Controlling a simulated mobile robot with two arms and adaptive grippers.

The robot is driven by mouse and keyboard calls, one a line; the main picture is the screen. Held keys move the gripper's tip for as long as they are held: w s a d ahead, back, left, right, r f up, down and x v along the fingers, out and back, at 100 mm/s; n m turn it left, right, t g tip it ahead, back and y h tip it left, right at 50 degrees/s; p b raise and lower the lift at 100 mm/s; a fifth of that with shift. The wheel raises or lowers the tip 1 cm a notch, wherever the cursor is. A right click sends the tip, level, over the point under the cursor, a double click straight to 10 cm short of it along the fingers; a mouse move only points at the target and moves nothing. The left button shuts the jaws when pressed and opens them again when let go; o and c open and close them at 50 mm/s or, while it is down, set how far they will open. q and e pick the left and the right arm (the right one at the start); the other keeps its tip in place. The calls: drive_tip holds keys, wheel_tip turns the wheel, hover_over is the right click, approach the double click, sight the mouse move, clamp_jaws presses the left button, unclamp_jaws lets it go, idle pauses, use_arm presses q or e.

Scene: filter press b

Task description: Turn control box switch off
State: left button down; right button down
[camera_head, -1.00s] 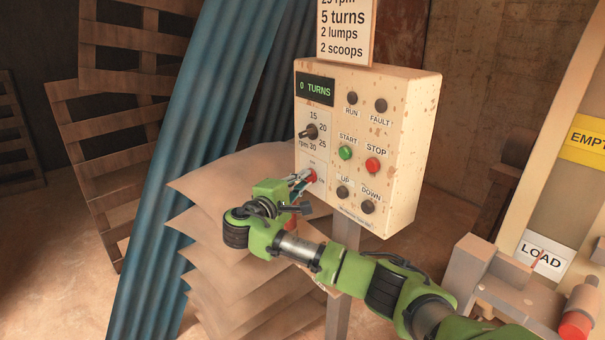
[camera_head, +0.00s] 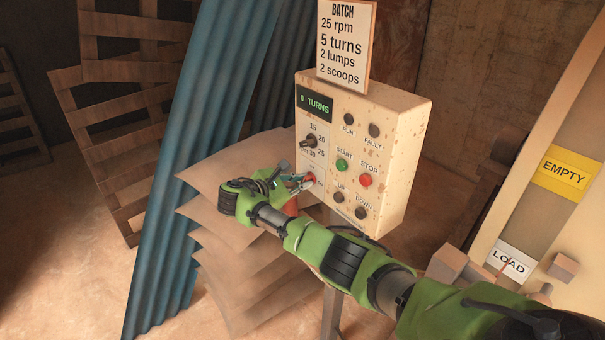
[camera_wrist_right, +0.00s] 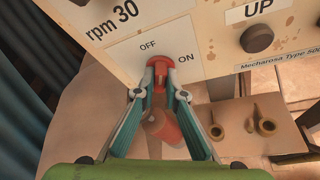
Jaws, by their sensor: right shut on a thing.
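The cream control box (camera_head: 394,150) stands on a post, its display reading "0 TURNS". Its red switch (camera_wrist_right: 160,72) is at the lower left of the panel, below the rpm dial (camera_head: 309,142). In the wrist view, the OFF label is above the switch and the ON label is to its upper right. My right gripper (camera_wrist_right: 160,82) is at the panel, with its two fingers shut on either side of the red switch. It also shows in the head view (camera_head: 304,182). The fingers partly hide the switch, and I cannot tell its exact setting. My left gripper is not in view.
Stacked sacks (camera_head: 235,165) lie left of the box, beside blue corrugated sheeting (camera_head: 205,130). The UP button (camera_wrist_right: 257,38) is right of the switch. EMPTY (camera_head: 564,173) and LOAD (camera_head: 510,263) signs stand at right.

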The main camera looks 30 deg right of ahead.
drive_tip(key=shift+w+a+f+n+g+b, duration=0.1)
drive_tip(key=shift+n+g+b, duration=1.4)
drive_tip(key=shift+n, duration=0.4)
drive_tip(key=c, duration=2.1)
unclamp_jaws()
